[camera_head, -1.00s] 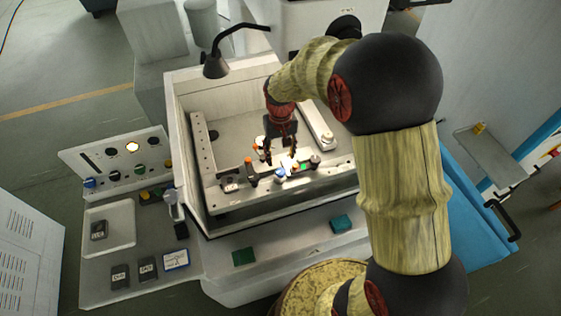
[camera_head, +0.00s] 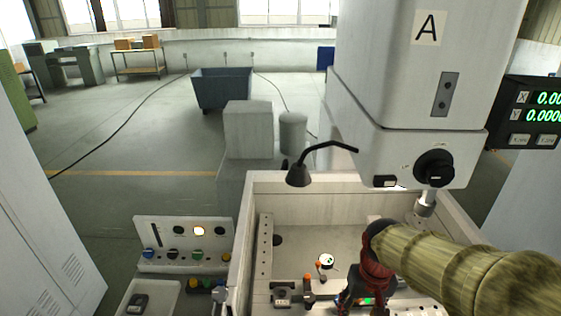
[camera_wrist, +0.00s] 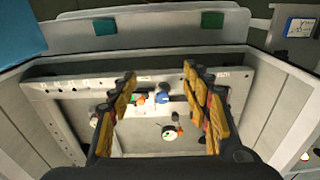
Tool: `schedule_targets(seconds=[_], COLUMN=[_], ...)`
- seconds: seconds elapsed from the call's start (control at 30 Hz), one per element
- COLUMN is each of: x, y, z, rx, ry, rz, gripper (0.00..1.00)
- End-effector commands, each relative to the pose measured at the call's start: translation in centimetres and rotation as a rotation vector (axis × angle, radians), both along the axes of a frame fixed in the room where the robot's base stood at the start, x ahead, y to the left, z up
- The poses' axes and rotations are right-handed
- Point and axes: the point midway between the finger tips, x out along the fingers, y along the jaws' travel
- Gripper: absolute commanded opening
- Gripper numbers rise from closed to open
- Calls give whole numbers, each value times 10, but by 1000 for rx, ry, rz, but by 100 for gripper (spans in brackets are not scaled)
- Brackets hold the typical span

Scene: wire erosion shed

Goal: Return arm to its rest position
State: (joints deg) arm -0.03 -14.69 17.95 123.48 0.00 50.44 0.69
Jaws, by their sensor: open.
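My gripper (camera_head: 362,300) is in the lower right of the head view, over the inside of the machine's open tank (camera_head: 300,184). Its fingertips are cut off or hard to see there. In the wrist view my gripper (camera_wrist: 158,82) has its two yellow-padded fingers spread wide, with nothing between the pads. Beyond and below them lies a light fixture rail (camera_wrist: 70,84) with small parts. A blue piece (camera_wrist: 161,98) and a round white dial (camera_wrist: 169,132) appear between the fingers, farther down. My arm comes in from the right in the head view.
The machine head (camera_head: 400,75) marked A hangs above the tank at right. A black lamp (camera_head: 299,174) reaches over the tank's back left. A control panel (camera_head: 186,240) stands at left, with a tray (camera_head: 170,292) below. Open floor (camera_head: 110,215) lies behind.

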Motion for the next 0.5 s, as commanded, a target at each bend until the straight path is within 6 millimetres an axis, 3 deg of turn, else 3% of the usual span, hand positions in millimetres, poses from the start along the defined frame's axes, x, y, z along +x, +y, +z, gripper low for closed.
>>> schedule_targets(seconds=[0.3,0.5], x=[-73,-98], y=[0,0], z=[4,5], rx=[-2,-3], ry=[-219,-372], rz=[12,11], gripper=[48,48])
